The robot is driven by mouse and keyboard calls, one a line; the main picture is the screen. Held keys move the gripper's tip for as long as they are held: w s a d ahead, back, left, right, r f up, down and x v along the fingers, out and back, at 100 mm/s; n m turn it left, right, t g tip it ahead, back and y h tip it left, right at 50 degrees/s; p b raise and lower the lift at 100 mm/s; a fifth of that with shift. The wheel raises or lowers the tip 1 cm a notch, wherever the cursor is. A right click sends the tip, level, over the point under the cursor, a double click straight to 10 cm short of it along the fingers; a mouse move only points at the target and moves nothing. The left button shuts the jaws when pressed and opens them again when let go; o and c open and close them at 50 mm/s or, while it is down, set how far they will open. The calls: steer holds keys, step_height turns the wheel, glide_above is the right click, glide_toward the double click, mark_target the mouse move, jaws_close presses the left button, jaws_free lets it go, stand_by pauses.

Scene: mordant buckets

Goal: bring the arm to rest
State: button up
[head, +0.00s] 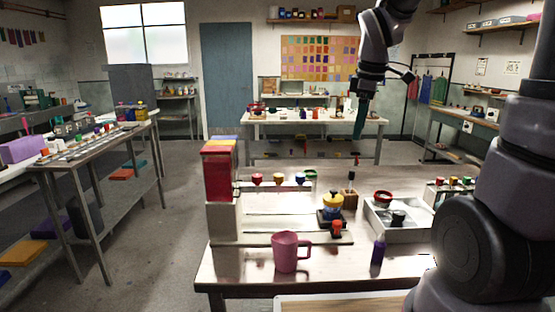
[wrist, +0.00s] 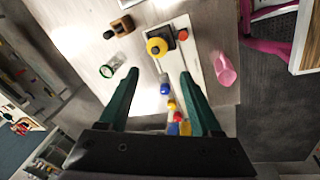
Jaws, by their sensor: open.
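My gripper (head: 359,125) hangs from my raised arm at the upper right of the head view, with its green fingers pointing down. In the wrist view my gripper (wrist: 160,73) has its two green fingers spread apart with nothing held between them. Below it in that view is the near worktable (head: 255,284), well apart from the fingers. A pink mug (head: 286,252) stands upright at the table's front and also shows in the wrist view (wrist: 225,70). A yellow and blue piece (head: 333,207) sits on a dark stand.
A tall red container (head: 219,175) stands at the table's left. A grey tray (head: 400,228) with a red-rimmed bowl (head: 383,198) is at the right. Another table (head: 290,115) is behind.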

steer(key=s+d+r+m+t, duration=0.1)
steer(key=s+r+m+t, duration=0.1)
steer(key=s+m, duration=0.5)
steer(key=s+d+r+m+t+y, duration=0.1)
steer(key=s+r+m+t, duration=0.1)
steer(key=s+r+m, duration=0.3)
steer(key=shift+s+d+r+m+t+y, duration=0.3)
steer(key=shift+s+m, duration=0.9)
steer(key=shift+m, duration=1.2)
